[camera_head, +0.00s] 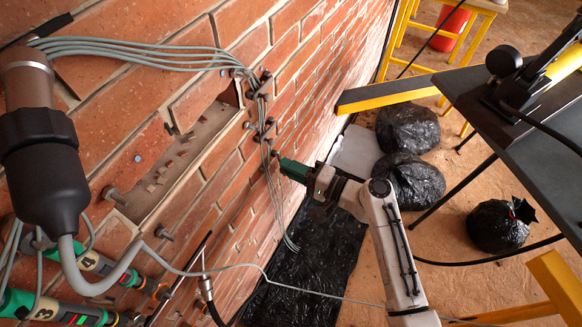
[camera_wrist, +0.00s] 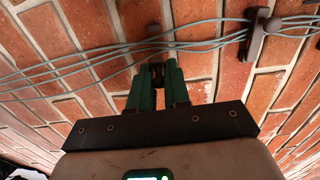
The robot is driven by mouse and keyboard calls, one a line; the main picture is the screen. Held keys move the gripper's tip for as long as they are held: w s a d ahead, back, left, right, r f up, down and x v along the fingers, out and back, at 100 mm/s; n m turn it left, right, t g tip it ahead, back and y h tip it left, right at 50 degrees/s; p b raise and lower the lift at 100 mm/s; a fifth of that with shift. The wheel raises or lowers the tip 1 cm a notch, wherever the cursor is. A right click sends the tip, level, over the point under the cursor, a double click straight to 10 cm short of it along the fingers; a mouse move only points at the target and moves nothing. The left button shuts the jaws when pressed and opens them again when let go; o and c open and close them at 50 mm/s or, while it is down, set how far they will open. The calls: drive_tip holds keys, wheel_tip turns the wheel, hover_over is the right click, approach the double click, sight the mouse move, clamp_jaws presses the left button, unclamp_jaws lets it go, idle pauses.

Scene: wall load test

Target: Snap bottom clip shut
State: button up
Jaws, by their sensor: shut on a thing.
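My gripper (camera_head: 283,165) reaches the brick wall from the right, its green fingertips at the lowest of the wall clips (camera_head: 274,153). In the wrist view, the two green fingers of my gripper (camera_wrist: 158,76) are closed on a dark part of this bottom clip (camera_wrist: 156,42). Its far part stands up past the fingertips, against the bundle of thin grey cables (camera_wrist: 95,62). The fingers partly hide the clip, so I cannot tell whether it is latched. Another brown clip (camera_wrist: 260,38) holds the cables to the right in the wrist view.
A rectangular recess (camera_head: 185,155) opens in the wall, with bolts around it. Green cylindrical tools (camera_head: 95,262) and a large black-and-grey connector (camera_head: 42,150) are at left. Black bags (camera_head: 408,128) lie on the floor, and a dark table (camera_head: 520,130) stands at right.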

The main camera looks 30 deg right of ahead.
drive_tip(key=shift+s+a, duration=0.1)
clamp_jaws()
drive_tip(key=m+h, duration=0.1)
drive_tip(key=a+m+t+h+p, duration=0.1)
drive_tip(key=h, duration=0.1)
drive_tip(key=m+t+h, duration=0.1)
drive_tip(key=h, duration=0.1)
drive_tip(key=shift+a+m, duration=0.3)
drive_tip(key=shift+a, duration=0.1)
drive_tip(key=shift+a+m+t+h+p, duration=0.35)
drive_tip(key=shift+m+h, duration=0.2)
drive_tip(key=shift+h, duration=0.35)
drive_tip(key=shift+a+m+t+h+p, duration=0.1)
drive_tip(key=shift+m+t+h+p, duration=0.15)
drive_tip(key=shift+m+h+p, duration=0.45)
drive_tip(key=shift+a+h, duration=0.15)
drive_tip(key=shift+h, duration=0.45)
drive_tip(key=shift+w+a+m+h+p, duration=0.15)
drive_tip(key=shift+m+h+p, duration=0.35)
drive_tip(key=shift+h, duration=0.2)
drive_tip(key=shift+w+a+m+h+p, duration=0.2)
drive_tip(key=shift+m+h+p, duration=0.25)
drive_tip(key=shift+h, duration=0.25)
drive_tip(key=shift+w+a+m+h+p, duration=0.15)
drive_tip(key=shift+m+h+p, duration=0.3)
drive_tip(key=shift+h, duration=0.25)
drive_tip(key=o, duration=0.6)
unclamp_jaws()
drive_tip(key=shift+o, duration=0.2)
